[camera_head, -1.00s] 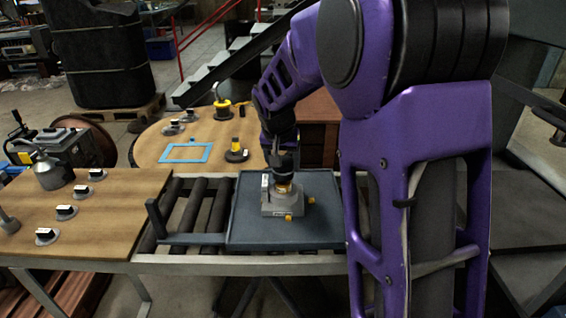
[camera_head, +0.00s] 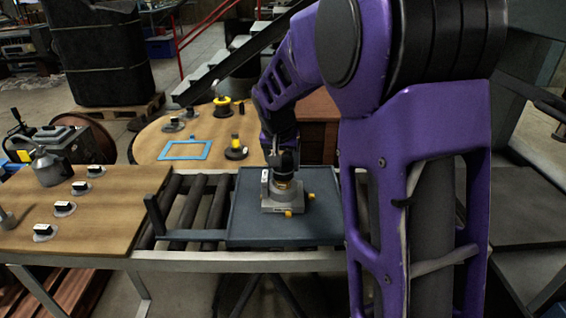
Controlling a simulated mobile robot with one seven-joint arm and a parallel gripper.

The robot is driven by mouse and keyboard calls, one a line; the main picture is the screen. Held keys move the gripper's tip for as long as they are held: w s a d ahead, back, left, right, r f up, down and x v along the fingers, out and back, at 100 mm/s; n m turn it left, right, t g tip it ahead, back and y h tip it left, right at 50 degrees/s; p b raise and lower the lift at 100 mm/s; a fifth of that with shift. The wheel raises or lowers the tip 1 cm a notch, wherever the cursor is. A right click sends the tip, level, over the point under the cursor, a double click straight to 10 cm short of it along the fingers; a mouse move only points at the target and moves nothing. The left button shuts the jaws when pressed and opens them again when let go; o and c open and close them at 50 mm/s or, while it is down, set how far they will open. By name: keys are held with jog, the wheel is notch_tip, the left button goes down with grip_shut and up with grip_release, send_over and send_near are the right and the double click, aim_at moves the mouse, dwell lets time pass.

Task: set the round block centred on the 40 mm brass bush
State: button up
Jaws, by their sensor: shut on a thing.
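The brass bush (camera_head: 284,184) shows as a small gold-brown ring on top of a grey housing (camera_head: 283,204). The housing stands on a dark blue-grey tray plate (camera_head: 240,222) and has yellow fittings at its lower right. My gripper (camera_head: 284,172) points down right over the bush, at the housing's top. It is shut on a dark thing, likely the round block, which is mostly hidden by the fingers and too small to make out. I cannot tell whether it touches the bush or is centred on it.
The tray lies on a roller conveyor (camera_head: 195,210). A wooden bench (camera_head: 110,215) at left holds several black-and-grey pieces and an oil can (camera_head: 50,170). My purple arm hides the right side.

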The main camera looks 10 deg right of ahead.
jog(key=shift+f, duration=0.1)
dwell(0.3)
jog(key=o, duration=1.4)
jog(key=shift+f, duration=0.15)
jog(key=shift+r+p, duration=2.9)
jog(key=shift+r, duration=1.75)
